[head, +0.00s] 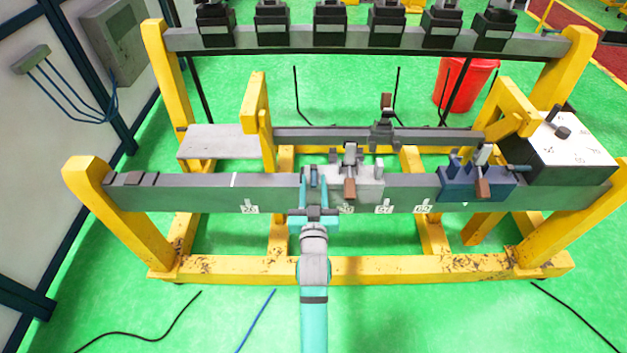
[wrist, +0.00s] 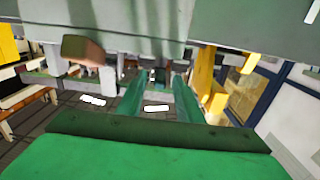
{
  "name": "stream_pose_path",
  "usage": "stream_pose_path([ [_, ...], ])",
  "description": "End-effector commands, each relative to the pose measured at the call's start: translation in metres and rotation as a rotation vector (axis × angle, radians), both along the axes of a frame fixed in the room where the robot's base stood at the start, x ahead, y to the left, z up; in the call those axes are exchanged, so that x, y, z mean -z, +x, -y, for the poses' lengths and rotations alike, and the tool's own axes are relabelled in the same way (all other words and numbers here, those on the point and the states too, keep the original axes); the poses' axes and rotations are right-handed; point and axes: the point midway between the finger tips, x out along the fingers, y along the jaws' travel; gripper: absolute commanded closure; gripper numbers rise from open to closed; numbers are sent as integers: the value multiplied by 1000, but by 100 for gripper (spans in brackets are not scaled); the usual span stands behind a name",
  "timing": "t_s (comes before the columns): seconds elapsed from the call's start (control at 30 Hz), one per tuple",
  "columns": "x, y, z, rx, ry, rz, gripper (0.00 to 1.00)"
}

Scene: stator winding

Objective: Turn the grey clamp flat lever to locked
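The grey clamp (head: 370,180) sits on the front rail, right of the middle in the head view. Its lever ends in a brown handle (head: 349,188) that hangs over the rail's front face. My gripper (head: 314,182) is at the clamp's left end, left of the lever and apart from it. Its teal fingers are spread, and nothing shows held between them. In the wrist view the fingers of my gripper (wrist: 160,85) stand apart below a grey surface, with the brown handle (wrist: 88,49) off to their left. Whether the fingers touch the clamp is hidden.
A blue clamp (head: 465,184) with its own brown-ended lever stands farther right on the rail (head: 190,190). A white-topped box (head: 570,140) is at the right end. Yellow frame posts (head: 125,200) bound the rig. The rail left of my gripper is mostly clear.

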Motion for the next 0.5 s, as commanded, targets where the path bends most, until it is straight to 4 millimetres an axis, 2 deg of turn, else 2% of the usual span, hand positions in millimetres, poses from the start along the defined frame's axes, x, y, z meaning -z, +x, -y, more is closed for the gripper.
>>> stream_pose_path([
  [0.2, 0, 15, 0, 1, 0, 0, 67],
  [0.5, 0, 16, 0, 1, 0, 0, 67],
])
